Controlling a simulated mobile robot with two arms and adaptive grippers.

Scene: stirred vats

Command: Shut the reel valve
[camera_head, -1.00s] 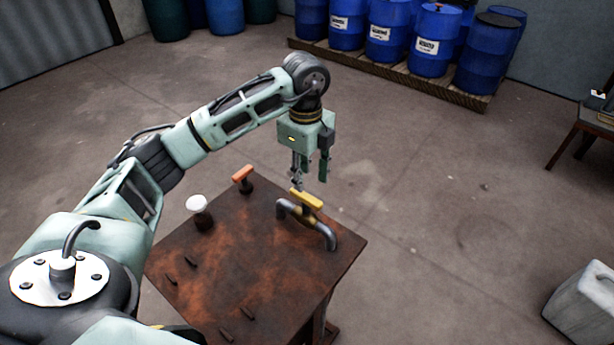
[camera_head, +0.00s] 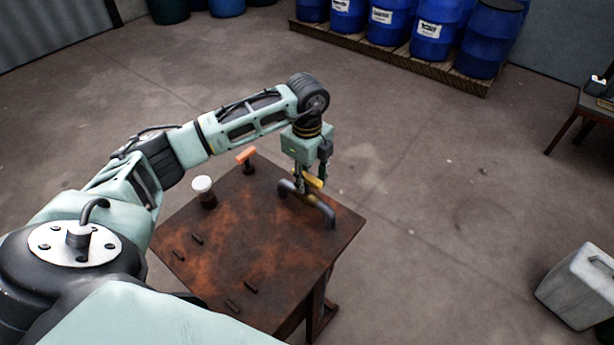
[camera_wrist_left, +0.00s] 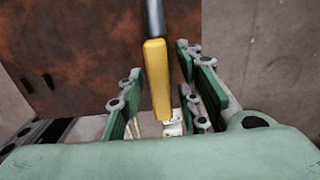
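A valve with a yellow bar handle (camera_head: 314,181) sits on a bent grey pipe (camera_head: 326,212) at the right back of a rusty table. No label shows which fixture is the reel valve. My left gripper (camera_head: 310,184) points down over this valve, its fingers at handle height and partly hiding it. In the left wrist view the yellow handle (camera_wrist_left: 157,80) lies between the two green fingers of the left gripper (camera_wrist_left: 158,65), with a gap on each side. The gripper is open. My right gripper is not in view.
The rusty table (camera_head: 250,235) also bears an orange-handled fixture (camera_head: 246,156), a white-capped knob (camera_head: 203,187) and several short dark pegs. Blue barrels (camera_head: 433,30) stand on a pallet at the back. A grey container (camera_head: 578,285) stands at right. The floor between is clear.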

